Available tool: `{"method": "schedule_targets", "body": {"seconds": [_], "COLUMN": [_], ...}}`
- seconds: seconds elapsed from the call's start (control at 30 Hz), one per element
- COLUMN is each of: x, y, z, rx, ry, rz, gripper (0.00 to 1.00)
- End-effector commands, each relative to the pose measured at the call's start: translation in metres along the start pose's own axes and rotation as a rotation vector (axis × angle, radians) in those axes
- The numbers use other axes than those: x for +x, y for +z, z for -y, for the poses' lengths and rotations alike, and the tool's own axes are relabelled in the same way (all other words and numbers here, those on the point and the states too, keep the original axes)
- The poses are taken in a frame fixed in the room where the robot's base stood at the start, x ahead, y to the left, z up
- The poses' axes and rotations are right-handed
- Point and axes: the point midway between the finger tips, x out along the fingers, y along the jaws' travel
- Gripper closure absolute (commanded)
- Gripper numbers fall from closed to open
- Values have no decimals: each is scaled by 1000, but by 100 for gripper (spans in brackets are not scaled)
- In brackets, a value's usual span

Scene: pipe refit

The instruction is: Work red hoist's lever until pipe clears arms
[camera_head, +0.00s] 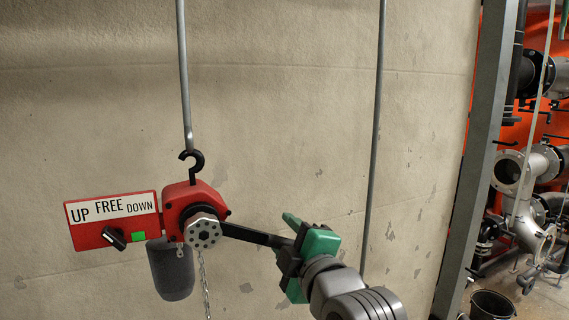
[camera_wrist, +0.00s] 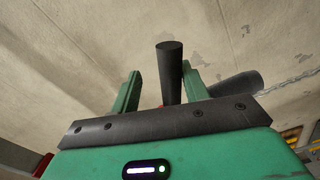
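The red hoist (camera_head: 180,205) hangs by a black hook from a grey rod. Its black lever (camera_head: 250,235) sticks out to the right, sloping slightly down. My gripper (camera_head: 288,250) is at the lever's outer end. In the wrist view the dark lever (camera_wrist: 170,72) stands between my two green fingers (camera_wrist: 160,88), near the right finger, with a clear gap to the left one. The fingers are open around it. The hoist's red panel (camera_head: 90,225) reads UP, FREE, DOWN. Its black knob (camera_head: 114,238) seems turned toward UP. The pipe and arms cannot be made out.
A dark chain bag (camera_head: 171,270) and a chain (camera_head: 205,285) hang below the hoist. A second grey rod (camera_head: 374,140) runs down behind my gripper. A concrete wall (camera_head: 300,120) is behind. A steel post (camera_head: 475,170), pipework (camera_head: 525,190) and a black bucket (camera_head: 492,304) are at right.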

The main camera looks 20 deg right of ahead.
Motion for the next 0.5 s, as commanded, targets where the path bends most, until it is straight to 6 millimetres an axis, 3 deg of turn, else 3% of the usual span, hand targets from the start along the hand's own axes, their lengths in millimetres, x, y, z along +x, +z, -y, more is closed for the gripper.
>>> {"method": "schedule_targets", "body": {"seconds": [0.23,0.5], "x": [0,0], "y": [-2,-2], "z": [-34,-37], "rx": [-98,-116], "ry": [3,2], "rz": [0,-1], "gripper": [56,56]}}
